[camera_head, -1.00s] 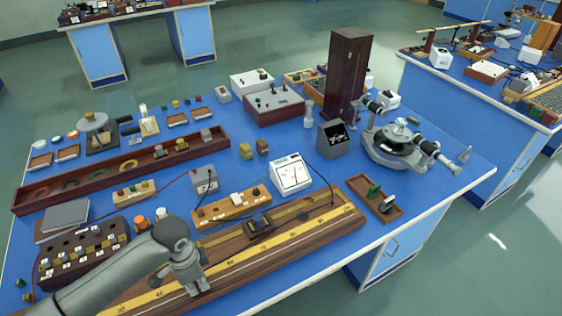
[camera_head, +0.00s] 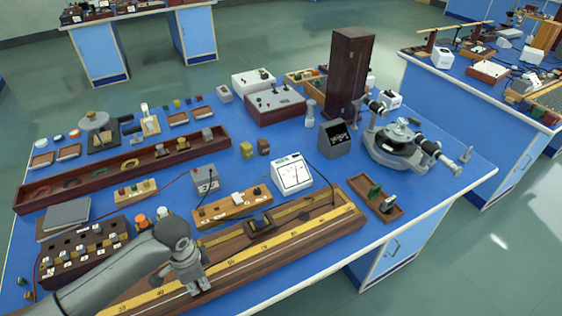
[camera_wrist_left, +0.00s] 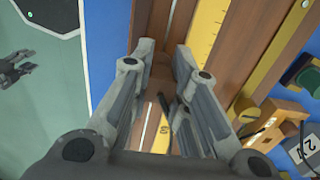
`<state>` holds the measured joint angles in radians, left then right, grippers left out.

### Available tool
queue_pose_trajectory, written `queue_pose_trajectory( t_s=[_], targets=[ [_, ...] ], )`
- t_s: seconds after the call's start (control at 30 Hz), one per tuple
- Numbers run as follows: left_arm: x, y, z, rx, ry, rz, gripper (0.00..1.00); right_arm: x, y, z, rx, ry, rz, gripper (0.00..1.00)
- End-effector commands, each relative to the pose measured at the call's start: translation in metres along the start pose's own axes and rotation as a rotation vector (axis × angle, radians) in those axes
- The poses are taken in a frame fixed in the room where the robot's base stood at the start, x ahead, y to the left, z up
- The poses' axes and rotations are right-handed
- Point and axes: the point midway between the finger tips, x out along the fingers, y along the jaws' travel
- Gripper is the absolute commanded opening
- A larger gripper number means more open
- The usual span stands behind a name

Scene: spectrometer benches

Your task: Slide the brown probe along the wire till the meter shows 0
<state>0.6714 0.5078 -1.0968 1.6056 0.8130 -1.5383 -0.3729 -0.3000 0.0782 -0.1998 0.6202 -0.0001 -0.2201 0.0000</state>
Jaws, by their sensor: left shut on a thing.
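My left gripper (camera_head: 197,287) is low over the long wooden wire board (camera_head: 290,242) with its yellow scale. In the left wrist view my left gripper (camera_wrist_left: 160,62) is shut on the brown probe (camera_wrist_left: 161,76), which shows between the fingers above the board. In the head view the gripper hides the probe. The white meter (camera_head: 292,174) stands behind the board; its needle is too small to read. A dark gripper-like shape, apparently my right gripper (camera_wrist_left: 18,68), shows at the left edge of the wrist view; its jaws are unclear.
A wooden key strip (camera_head: 232,207) and a grey box (camera_head: 205,180) with leads stand behind the board. A plug box (camera_head: 84,249) is at the left. A small brown tray (camera_head: 376,199) lies past the board's right end. The table's front edge is close.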

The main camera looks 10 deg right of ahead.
Motion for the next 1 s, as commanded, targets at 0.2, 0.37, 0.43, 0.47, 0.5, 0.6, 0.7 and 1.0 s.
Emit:
queue_pose_trajectory(
  t_s=[0.2,0.37,0.43,0.47,0.5,0.6,0.7,1.0],
  targets=[
    [0.005,0.005,0.004,0.002,-0.007,0.012,0.0,-0.001,0.001,0.0,-0.001,0.0,0.001,0.4],
    [0.005,0.005,0.01,0.001,-0.009,0.012,0.0,-0.004,0.002,0.0,-0.001,0.0,0.002,0.4],
    [0.005,0.005,0.014,0.0,-0.011,0.012,0.0,-0.006,0.002,0.0,-0.001,-0.001,0.002,0.4],
    [0.005,0.005,0.015,0.0,-0.011,0.012,0.0,-0.007,0.003,0.0,-0.001,-0.001,0.003,0.4],
    [0.005,0.004,0.017,-0.001,-0.012,0.012,0.0,-0.008,0.003,0.0,-0.001,-0.001,0.003,0.4],
    [0.005,0.004,0.022,-0.002,-0.013,0.012,0.0,-0.01,0.004,0.0,-0.002,-0.001,0.004,0.4],
    [0.004,0.004,0.026,-0.002,-0.013,0.011,0.0,-0.012,0.004,0.0,-0.002,-0.001,0.004,0.4],
    [0.004,0.004,0.038,-0.002,-0.014,0.01,0.0,-0.018,0.004,-0.001,-0.002,-0.001,0.004,0.4]
  ],
)
